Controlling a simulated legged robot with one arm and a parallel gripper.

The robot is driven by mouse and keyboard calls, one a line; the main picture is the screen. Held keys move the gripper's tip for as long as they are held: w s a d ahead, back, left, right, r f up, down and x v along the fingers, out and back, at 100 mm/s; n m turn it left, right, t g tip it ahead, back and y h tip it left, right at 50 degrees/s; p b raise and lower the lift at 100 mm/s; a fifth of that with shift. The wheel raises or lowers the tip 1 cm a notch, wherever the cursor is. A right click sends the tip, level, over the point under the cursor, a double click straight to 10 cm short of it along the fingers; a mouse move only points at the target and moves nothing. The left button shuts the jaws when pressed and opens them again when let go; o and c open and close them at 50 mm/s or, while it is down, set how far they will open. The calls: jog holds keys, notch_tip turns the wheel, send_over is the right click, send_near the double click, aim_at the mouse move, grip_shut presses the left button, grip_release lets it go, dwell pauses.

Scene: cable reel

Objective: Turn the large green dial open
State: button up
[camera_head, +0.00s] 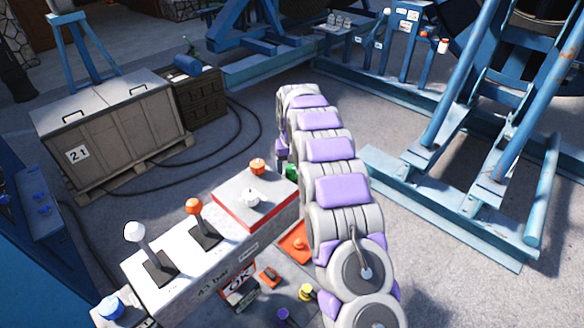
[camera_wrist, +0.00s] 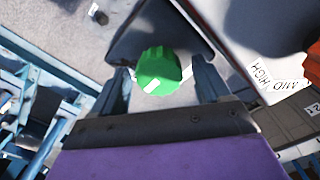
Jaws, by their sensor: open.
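The large green dial (camera_wrist: 158,66) is in the upper middle of the wrist view, with ridged sides and a white mark on its face. It stands in front of a dark mount (camera_wrist: 160,22). My gripper (camera_wrist: 163,82) is open, with one blue-grey finger on each side of the dial. I see gaps between the fingers and the dial; contact is not clear. In the head view only a small bit of the green dial (camera_head: 291,171) shows, at the far end of the control box and mostly hidden by my arm.
A numbered crate (camera_head: 110,135) stands at left. Blue steel frames (camera_head: 450,200) stand at right. Cables cross the ground.

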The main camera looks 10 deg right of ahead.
aim_at(292, 169)
notch_tip(292, 169, up, 17)
jog(key=p, duration=0.3)
jog(key=shift+r, duration=0.15)
dwell(0.3)
jog(key=shift+w, duration=0.1)
dwell(0.3)
jog(key=s+f+g+b, duration=0.1)
jog(key=s+f+b, duration=0.2)
jog(key=s+b, duration=1.4)
jog(key=s+f, duration=0.5)
jog(key=s, duration=0.7)
jog(key=s+f, duration=0.5)
jog(key=s, duration=0.7)
jog(key=s+f, duration=0.6)
jog(key=s, duration=0.6)
jog(key=shift+g+b, duration=0.4)
jog(key=shift+b, duration=0.05)
